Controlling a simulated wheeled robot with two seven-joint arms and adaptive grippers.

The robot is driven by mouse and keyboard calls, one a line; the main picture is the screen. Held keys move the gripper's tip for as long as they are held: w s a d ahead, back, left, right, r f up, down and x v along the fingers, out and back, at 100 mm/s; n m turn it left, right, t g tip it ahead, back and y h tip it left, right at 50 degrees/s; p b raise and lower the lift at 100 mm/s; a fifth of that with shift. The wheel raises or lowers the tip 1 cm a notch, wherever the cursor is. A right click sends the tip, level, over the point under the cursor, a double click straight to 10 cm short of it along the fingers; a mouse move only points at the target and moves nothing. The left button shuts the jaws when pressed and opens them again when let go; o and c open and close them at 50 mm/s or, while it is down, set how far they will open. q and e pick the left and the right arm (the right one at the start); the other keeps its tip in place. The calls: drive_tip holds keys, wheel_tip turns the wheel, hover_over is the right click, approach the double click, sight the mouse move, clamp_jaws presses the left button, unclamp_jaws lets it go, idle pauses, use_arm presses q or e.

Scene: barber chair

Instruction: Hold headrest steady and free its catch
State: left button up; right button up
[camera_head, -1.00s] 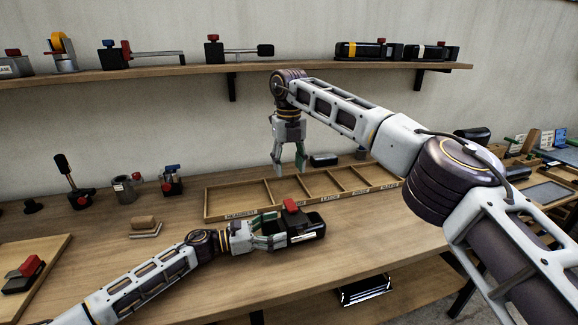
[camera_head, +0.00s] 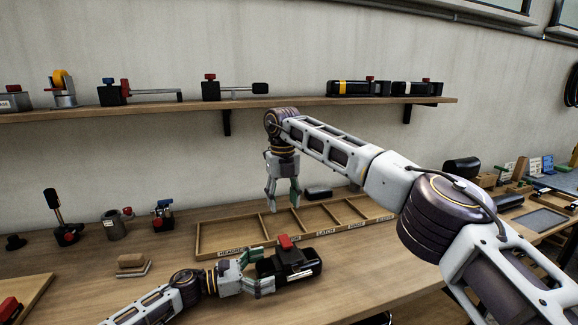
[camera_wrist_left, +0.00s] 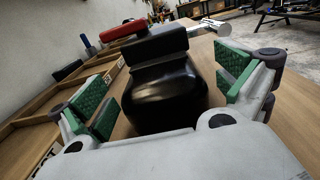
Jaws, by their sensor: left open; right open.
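The black headrest (camera_head: 300,261) lies on the bench in front of the divided tray, with a red catch (camera_head: 285,241) on its top. In the left wrist view the headrest (camera_wrist_left: 165,95) sits between the green finger pads, with the red catch (camera_wrist_left: 122,30) behind it at upper left. My left gripper (camera_head: 257,271) is open at the headrest's left end, its fingers apart on either side. A gap shows between the headrest and the right pad. My right gripper (camera_head: 283,202) is open and empty, pointing down above the tray, behind the headrest.
The wooden divided tray (camera_head: 232,251) with labelled compartments lies behind the headrest. A small dark block (camera_head: 318,193) is beyond it. Clamps and a metal cup (camera_head: 114,226) stand at left, near a sanding block (camera_head: 132,262). A shelf (camera_head: 180,108) with tools runs along the wall.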

use_arm(q)
drive_tip(key=shift+v, duration=5.45)
drive_tip(key=shift+r, duration=0.2)
wheel_tip(320, 180, up, 9)
drive_tip(key=p, duration=0.9)
drive_tip(key=shift+r+p, duration=0.4)
drive_tip(key=shift+p, duration=0.1)
